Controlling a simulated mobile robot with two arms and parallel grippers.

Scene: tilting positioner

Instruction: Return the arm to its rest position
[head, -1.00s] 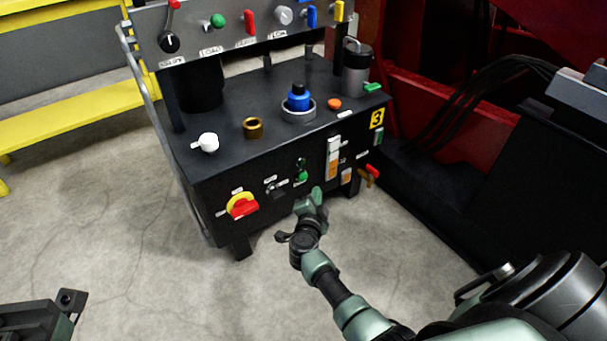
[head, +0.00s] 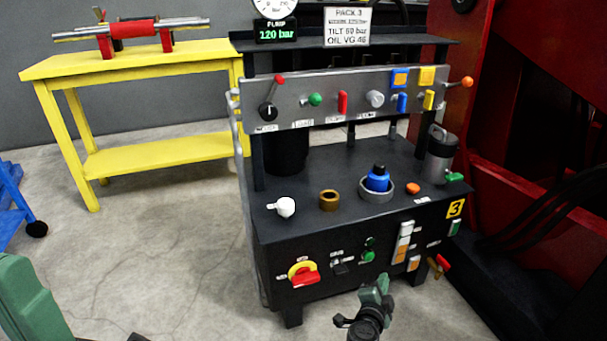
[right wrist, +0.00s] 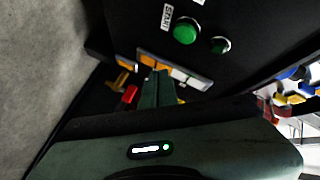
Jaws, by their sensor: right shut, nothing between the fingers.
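My right gripper (head: 376,290) is shut and empty. In the head view it is low in the picture, in front of the lower front panel of the black hydraulic unit (head: 340,245). In the right wrist view its closed fingers (right wrist: 157,88) point toward the panel, below a green button (right wrist: 186,31). The same green button (head: 367,256) shows in the head view, up and left of the gripper. I cannot tell whether the fingers touch the panel. A green piece at the lower left edge of the head view is part of me; my left gripper is not in view.
The panel carries a red and yellow rotary switch (head: 304,274) and a red-handled valve (head: 441,263). A white cap (head: 285,207), a brass ring (head: 328,200) and a blue fitting (head: 377,179) sit on top. A yellow bench (head: 150,153) stands behind left. Floor at front left is clear.

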